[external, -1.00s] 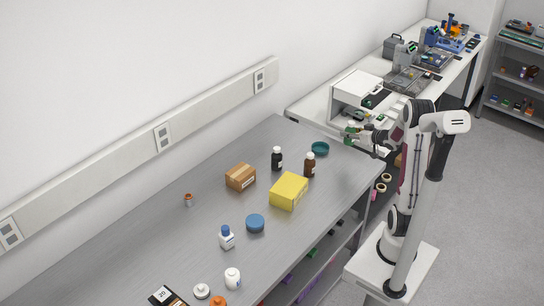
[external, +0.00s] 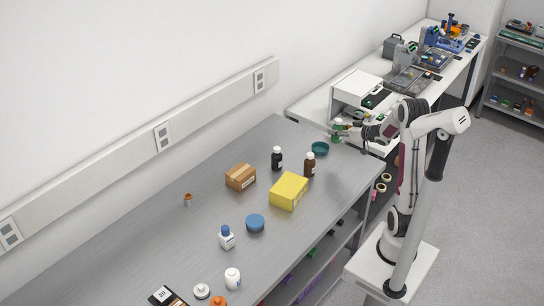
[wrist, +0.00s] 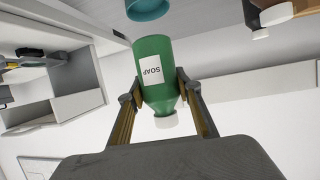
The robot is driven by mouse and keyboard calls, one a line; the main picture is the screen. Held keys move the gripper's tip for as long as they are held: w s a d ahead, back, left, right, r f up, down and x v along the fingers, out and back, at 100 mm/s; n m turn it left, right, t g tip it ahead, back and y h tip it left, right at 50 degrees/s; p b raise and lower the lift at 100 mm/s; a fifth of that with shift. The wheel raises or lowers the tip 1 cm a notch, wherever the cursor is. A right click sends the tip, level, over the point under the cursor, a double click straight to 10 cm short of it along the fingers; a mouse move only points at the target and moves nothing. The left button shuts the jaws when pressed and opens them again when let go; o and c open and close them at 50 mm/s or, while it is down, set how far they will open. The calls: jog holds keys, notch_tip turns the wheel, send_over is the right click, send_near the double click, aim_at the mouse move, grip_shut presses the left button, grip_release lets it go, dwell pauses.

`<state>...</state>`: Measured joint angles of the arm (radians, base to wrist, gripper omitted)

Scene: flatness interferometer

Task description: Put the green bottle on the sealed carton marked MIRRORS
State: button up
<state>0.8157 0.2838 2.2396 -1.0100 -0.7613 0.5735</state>
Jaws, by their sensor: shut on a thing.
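My gripper (external: 348,130) is shut on the green bottle (external: 337,131), near the far right end of the grey bench. In the wrist view, the fingers (wrist: 158,92) close on both sides of the green bottle (wrist: 152,66). The bottle has a white SOAP label and a white cap, and it appears cap-down in that picture. A brown taped carton (external: 240,177) sits on the bench, left of my gripper; its small white label is too small to read. Its top looks clear.
A yellow box (external: 289,191), a black bottle (external: 277,159) and a brown bottle (external: 310,165) stand between my gripper and the carton. A teal dish (external: 320,148) lies just below my gripper in the picture. A white open-fronted unit (external: 357,88) stands behind.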

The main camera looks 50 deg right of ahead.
jog(key=w+a+r+n+y, duration=0.2)
jog(key=w+a, duration=0.5)
jog(key=a, duration=0.6)
jog(key=w+a+r+n+g+y, duration=0.1)
jog(key=w+a+n+y, duration=0.3)
jog(key=w+a, duration=0.4)
jog(key=w+a+r+n+g+y, duration=0.1)
jog(key=w+a+r+n+y, duration=0.2)
jog(key=w+a, duration=0.5)
jog(key=a, duration=1.2)
jog(key=shift+r+y, duration=0.25)
jog(key=shift+y, duration=0.15)
send_over(240, 171)
notch_tip(240, 171, down, 6)
jog(key=shift+f, duration=0.15)
jog(key=shift+a, duration=0.1)
jog(key=shift+f, duration=1.85)
jog(key=shift+f, duration=0.15)
